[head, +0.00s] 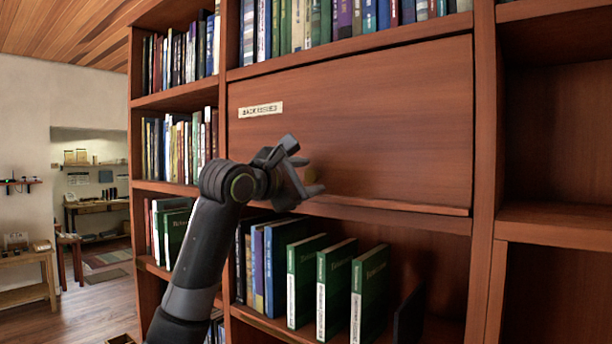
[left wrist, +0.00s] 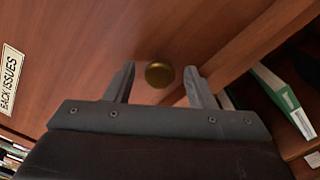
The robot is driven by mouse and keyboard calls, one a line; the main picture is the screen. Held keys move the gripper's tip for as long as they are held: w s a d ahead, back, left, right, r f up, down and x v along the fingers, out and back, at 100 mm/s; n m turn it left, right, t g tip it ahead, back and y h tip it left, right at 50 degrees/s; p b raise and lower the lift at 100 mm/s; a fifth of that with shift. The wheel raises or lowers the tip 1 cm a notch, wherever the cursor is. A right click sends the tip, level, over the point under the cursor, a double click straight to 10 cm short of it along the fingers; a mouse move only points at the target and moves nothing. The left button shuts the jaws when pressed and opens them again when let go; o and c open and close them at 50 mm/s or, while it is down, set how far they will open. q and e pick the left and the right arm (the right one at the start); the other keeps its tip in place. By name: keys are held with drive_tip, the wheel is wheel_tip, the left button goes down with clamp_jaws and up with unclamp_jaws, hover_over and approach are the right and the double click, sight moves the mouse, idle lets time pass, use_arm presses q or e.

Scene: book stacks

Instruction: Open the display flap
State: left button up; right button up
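The display flap (head: 370,120) is a wide reddish-brown wooden panel in the middle of the bookcase, closed and upright. A white label (head: 260,109) sits at its upper left; in the left wrist view the label (left wrist: 8,80) reads "BACK ISSUES". A round brass knob (left wrist: 159,74) is on the flap and shows between the fingertips in the left wrist view. My left gripper (head: 304,177) is in front of the flap's lower left part. In the left wrist view the left gripper (left wrist: 160,82) is open, its fingers on either side of the knob with gaps. My right gripper is not in view.
Below the flap is a ledge (head: 400,209) and a shelf with green books (head: 306,280) and a dark bookend. Shelves of books (head: 350,18) are above and to the left. Empty compartments (head: 560,130) stand at the right.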

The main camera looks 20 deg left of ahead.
use_arm(q)
clamp_jaws()
drive_tip(key=shift+s, duration=0.15)
